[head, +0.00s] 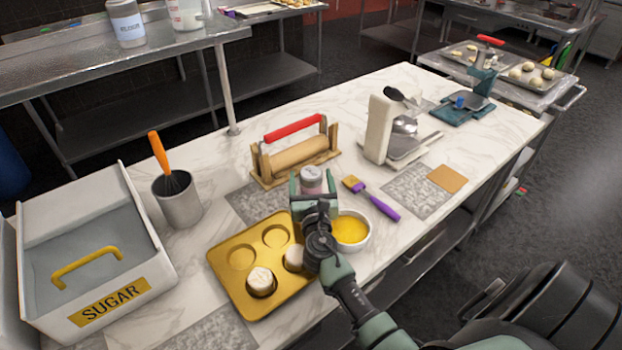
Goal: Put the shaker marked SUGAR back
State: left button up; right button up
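A small shaker (312,177) with a pale lid and a pinkish band stands between the fingers of my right gripper (312,188), near the middle of the counter. The green fingers press close on both its sides, so the gripper looks shut on it. Its lower part is hidden by the gripper, and I cannot read a mark on it or tell whether its base touches the counter. A white bin (150,298) with a yellow SUGAR label and a yellow-handled grey lid stands at the left. My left gripper is not in view.
A gold muffin tin (226,281) and a bowl of yellow liquid (351,231) sit close to the gripper. A purple-handled brush (381,204), a rolling pin stand (296,156), a scale (408,150) and a whisk cup (178,204) surround it. Grey speckled mats (252,203) lie on the counter.

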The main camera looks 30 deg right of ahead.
jog(key=shift+r, duration=0.25)
jog(key=b+v, duration=0.1)
jog(key=v, duration=0.9)
jog(key=shift+s+a+f, duration=0.1)
jog(key=shift+s+f, duration=0.05)
jog(key=shift+s, duration=0.15)
jog(key=shift+v, duration=0.75)
